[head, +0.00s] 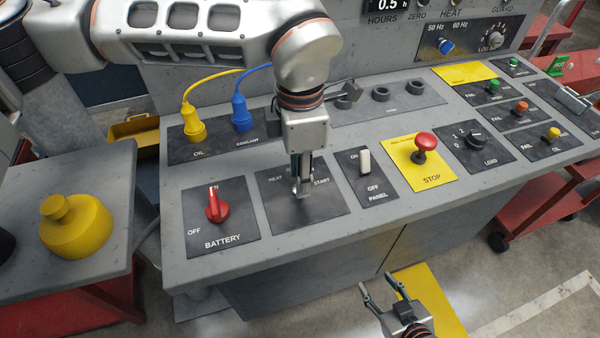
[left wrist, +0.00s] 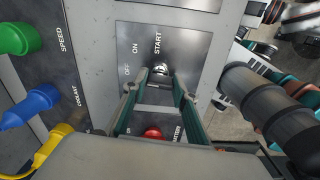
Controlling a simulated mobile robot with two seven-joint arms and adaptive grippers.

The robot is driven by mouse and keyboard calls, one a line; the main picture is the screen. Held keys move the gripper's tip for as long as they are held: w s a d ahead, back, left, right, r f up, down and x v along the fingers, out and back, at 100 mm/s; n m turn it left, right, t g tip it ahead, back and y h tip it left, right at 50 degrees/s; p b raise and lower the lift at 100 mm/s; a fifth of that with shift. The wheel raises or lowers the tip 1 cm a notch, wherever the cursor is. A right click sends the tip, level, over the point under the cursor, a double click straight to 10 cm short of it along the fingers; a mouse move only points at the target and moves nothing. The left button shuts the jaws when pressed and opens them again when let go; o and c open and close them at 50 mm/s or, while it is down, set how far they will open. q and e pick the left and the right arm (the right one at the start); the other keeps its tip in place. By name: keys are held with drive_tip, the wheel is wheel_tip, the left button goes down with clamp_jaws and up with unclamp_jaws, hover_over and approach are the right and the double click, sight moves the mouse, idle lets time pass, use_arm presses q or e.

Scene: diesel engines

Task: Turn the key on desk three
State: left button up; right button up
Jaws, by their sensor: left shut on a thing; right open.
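The desk has a black key panel (head: 335,205) marked HEAT and START. In the left wrist view the same panel (left wrist: 195,60) shows the words OFF, ON and START. The silver key (left wrist: 161,69) sits in it, partly hidden by my fingers. My left gripper (head: 302,188) points down over the panel and is shut on the key; it also shows in the left wrist view (left wrist: 156,88). The key's exact angle is hard to tell. My right gripper (head: 384,284) is open and empty, low in front of the desk.
Left of the panel is the red BATTERY switch (head: 216,207). Right of it are the white PANEL switch (head: 365,162) and the red STOP button (head: 426,142). Yellow (head: 195,128) and blue (head: 241,117) plugs stand behind. A yellow part (head: 76,225) rests on the left table.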

use_arm(q)
drive_tip(key=shift+n, duration=0.6)
drive_tip(key=o, duration=1.1)
wheel_tip(320, 180, up, 12)
drive_tip(key=shift+r, duration=0.1)
